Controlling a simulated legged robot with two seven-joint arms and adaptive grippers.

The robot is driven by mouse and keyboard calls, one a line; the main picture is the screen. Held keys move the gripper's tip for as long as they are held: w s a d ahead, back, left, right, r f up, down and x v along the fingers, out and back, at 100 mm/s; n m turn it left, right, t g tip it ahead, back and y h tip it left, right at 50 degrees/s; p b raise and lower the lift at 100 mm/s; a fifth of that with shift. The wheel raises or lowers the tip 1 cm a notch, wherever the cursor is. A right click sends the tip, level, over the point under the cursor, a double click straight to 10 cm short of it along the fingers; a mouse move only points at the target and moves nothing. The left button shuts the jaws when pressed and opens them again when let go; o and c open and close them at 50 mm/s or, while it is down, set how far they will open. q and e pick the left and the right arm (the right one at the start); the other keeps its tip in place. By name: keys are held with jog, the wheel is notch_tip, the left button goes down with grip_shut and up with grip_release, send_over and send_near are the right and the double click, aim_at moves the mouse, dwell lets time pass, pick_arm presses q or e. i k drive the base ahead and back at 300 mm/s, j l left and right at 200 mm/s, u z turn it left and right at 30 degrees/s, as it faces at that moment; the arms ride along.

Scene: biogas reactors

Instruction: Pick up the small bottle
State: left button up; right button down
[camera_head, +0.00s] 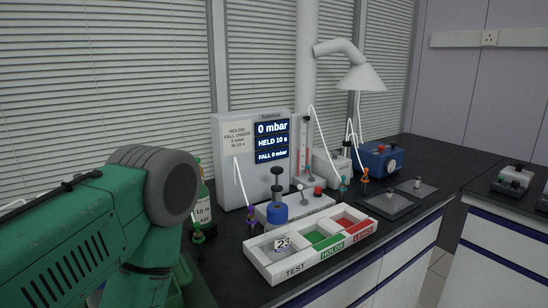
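A small bottle (283,244) with a white label reading 23 is in the TEST compartment of the white sorting tray (262,262); its shape is too small to make out well. A larger bottle (202,208) with a printed label and a green top stands behind my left arm, partly hidden by it. My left arm, green with a grey joint, fills the lower left, and its gripper does not show. My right arm and gripper do not show either.
The tray's green HOLDS (322,238) and red LEAKS compartments look empty. Behind it stand a pressure display (271,141), a blue cylinder (277,213) under a black knob, and coloured tube connectors (251,219). A blue device (379,158) and grey plates stand to the right.

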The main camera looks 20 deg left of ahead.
aim_at(276, 239)
jog(key=i+l+u, duration=0.25)
jog(key=u, duration=0.25)
jog(key=i+l+u, duration=0.15)
jog(key=l+u, duration=0.15)
jog(key=u, duration=0.15)
